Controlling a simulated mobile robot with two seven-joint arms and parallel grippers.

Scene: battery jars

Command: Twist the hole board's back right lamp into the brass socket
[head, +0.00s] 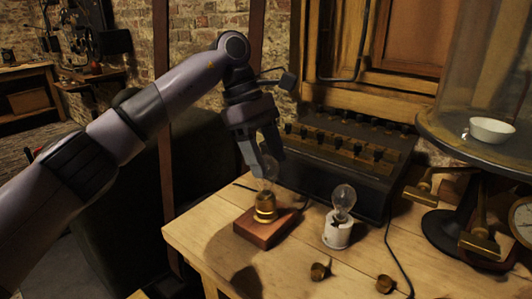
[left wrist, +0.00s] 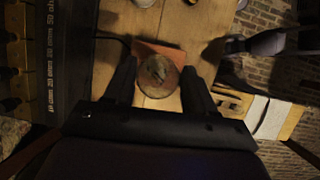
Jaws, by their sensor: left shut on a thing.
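My left gripper (head: 262,168) points down over the table and is shut on a clear glass lamp (head: 271,166). The lamp stands upright in line with the brass socket (head: 264,208), which sits on a reddish wooden block (head: 262,233). The lamp's lower end meets the socket's top; how deep it sits cannot be told. In the left wrist view the lamp (left wrist: 158,74) shows from above between the two fingers, over the block (left wrist: 170,52). I cannot make out the hole board. My right gripper is not in view.
A second lamp (head: 343,198) stands in a white socket (head: 337,231) to the right. Two small brass pieces (head: 320,270) (head: 386,284) lie near the front. A dark box with knobs (head: 345,160) stands behind. A glass-domed stand (head: 445,220) is at right.

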